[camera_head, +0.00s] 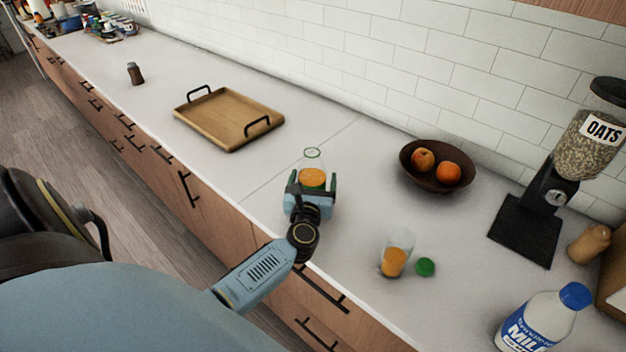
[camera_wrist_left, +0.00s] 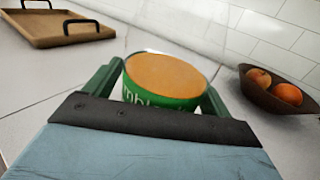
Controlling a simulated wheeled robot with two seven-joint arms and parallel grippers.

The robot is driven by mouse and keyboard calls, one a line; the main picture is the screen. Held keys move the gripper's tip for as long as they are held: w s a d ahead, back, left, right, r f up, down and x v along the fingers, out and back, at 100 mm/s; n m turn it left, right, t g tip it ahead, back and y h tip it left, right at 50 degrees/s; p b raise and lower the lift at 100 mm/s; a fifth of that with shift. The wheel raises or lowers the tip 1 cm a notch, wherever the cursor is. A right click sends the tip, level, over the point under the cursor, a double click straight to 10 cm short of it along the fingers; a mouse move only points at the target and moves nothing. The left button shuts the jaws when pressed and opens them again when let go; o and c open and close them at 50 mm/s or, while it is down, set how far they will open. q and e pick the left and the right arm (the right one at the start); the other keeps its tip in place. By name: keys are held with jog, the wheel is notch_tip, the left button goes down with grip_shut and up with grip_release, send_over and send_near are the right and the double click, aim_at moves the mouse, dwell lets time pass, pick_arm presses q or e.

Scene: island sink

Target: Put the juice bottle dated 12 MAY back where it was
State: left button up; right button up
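A clear juice bottle (camera_head: 312,178), partly filled with orange juice, is upright between the fingers of my left gripper (camera_head: 311,190). Its mouth shows as a green ring with no cap on it. In the left wrist view the bottle (camera_wrist_left: 165,80) shows orange juice above a green label with a few white letters. The fingers of my left gripper (camera_wrist_left: 160,95) press against both sides of it. No date is readable. I cannot tell whether its base touches the counter. A green cap (camera_head: 425,267) lies beside a glass (camera_head: 396,255) of orange juice. My right gripper is out of view.
A wooden tray (camera_head: 228,118) with black handles is behind and left of the bottle. A fruit bowl (camera_head: 437,167), an oats dispenser (camera_head: 527,225) and a milk bottle (camera_head: 540,322) stand to the right. A small dark shaker (camera_head: 134,74) is far left. Counter between tray and bowl is clear.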

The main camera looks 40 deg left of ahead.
pick_arm(q)
jog(key=shift+r, duration=0.1)
jog(key=shift+r+p, duration=0.15)
jog(key=shift+p, duration=0.15)
jog(key=b+v, duration=0.1)
jog(key=v, duration=1)
jog(key=shift+s+d, duration=0.2)
jog(key=shift+s, duration=0.25)
